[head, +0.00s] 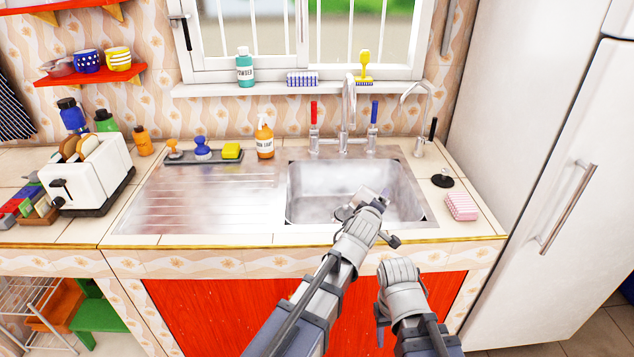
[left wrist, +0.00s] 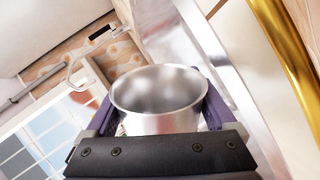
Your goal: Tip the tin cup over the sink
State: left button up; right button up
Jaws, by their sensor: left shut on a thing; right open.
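The tin cup (left wrist: 158,98) is a plain silver cup, seen in the left wrist view with its mouth facing partly toward the camera. Its inside looks bare grey. My left gripper (left wrist: 160,118) is shut on it, with a purple finger on each side. The sink (head: 310,190) is a steel basin in the middle of the head view. My left gripper (head: 376,202) is over its near right part there, and my arm mostly hides the cup. I cannot tell the cup's exact tilt. My right gripper (head: 399,272) is open, in front of the counter's edge; its fingertips are hard to make out.
A tap (head: 348,110) with red and blue handles stands behind the sink. A pink sponge (head: 461,206) and a black plug (head: 442,180) lie to its right. A soap bottle (head: 264,140) stands behind the drainboard (head: 205,205), which is clear. A fridge (head: 560,140) bounds the right.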

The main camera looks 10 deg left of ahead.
pick_arm(q)
jog(key=w+a+r+n+t+b, duration=0.1)
jog(key=w+a+n+t+b, duration=0.1)
jog(key=a+n, duration=0.8)
jog(key=w+a+r+n+t+b, duration=0.2)
jog(key=w+a+n, duration=0.2)
jog(key=a+n, duration=0.6)
jog(key=shift+w+a+r+n, duration=0.2)
jog(key=shift+w+n, duration=0.1)
jog(key=shift+n, duration=1)
